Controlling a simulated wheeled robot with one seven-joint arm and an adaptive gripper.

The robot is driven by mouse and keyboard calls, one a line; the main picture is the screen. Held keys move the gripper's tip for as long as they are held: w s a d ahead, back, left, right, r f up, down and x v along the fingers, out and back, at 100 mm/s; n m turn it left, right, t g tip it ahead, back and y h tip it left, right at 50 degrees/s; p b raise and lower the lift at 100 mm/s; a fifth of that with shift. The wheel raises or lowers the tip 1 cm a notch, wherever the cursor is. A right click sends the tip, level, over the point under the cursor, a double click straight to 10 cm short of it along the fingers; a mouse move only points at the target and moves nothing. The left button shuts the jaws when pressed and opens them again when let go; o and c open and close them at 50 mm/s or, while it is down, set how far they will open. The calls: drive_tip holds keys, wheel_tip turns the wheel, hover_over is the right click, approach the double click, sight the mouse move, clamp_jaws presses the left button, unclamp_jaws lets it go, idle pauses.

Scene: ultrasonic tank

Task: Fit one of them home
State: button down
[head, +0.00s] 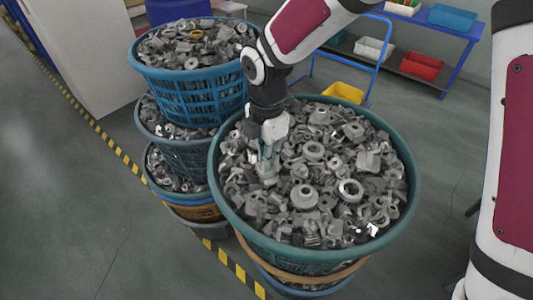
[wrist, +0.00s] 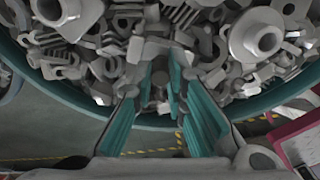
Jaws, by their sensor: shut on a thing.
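My gripper (head: 267,160) reaches down into the front teal basket (head: 214,190), at the left part of its heap of grey metal parts (head: 304,197). In the wrist view the two teal fingers of my gripper (wrist: 160,80) are shut on a grey part (wrist: 158,48) near the basket's rim (wrist: 150,122). The held part is among other parts, and its full shape is hidden. I cannot tell whether it is lifted clear of the heap. Rings, flanged bushings and brackets lie loose and tangled around it.
A stack of blue baskets (head: 197,95), also full of grey parts, stands close at the left. A yellow bin (head: 343,92) is behind the front basket. A blue shelf with red (head: 421,65) and other bins stands at the back right. Open floor lies at the left.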

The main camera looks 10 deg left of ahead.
drive_tip(key=shift+f, duration=0.6)
idle(0.9)
drive_tip(key=c, duration=1.5)
unclamp_jaws()
wheel_tip(320, 180, up, 12)
drive_tip(key=shift+r, duration=0.1)
